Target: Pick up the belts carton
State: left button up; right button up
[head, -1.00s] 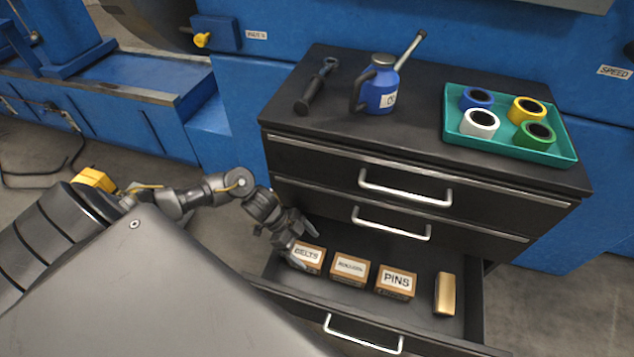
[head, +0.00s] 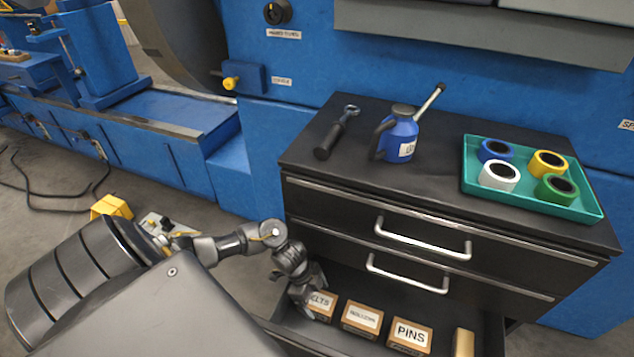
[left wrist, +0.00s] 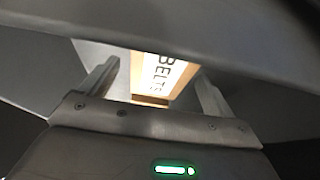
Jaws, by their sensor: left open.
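The belts carton (head: 321,304) is a small brown box with a white label in the open bottom drawer, leftmost in the row. My left gripper (head: 307,290) is at its left side in the head view and covers part of it, including the start of the label. My right gripper is not in view.
In the drawer (head: 292,336) stand a middle carton (head: 361,319), a PINS carton (head: 410,336) and a tan block (head: 463,342). On the cabinet top are a dark-handled tool (head: 337,133), a blue oil can (head: 400,137) and a teal tray (head: 585,213) with tape rolls.

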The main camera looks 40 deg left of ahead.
aim_at(316, 298)
pick_arm(q)
jog(key=x, duration=0.3)
jog(key=shift+a+b, duration=0.1)
jog(key=shift+b, duration=0.2)
jog(key=shift+f, duration=0.3)
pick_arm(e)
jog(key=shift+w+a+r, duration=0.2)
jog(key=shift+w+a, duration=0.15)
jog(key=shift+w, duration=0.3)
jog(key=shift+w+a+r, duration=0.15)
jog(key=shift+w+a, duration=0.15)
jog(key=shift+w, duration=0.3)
pick_arm(q)
jog(key=shift+f, duration=0.2)
jog(key=c, duration=1.3)
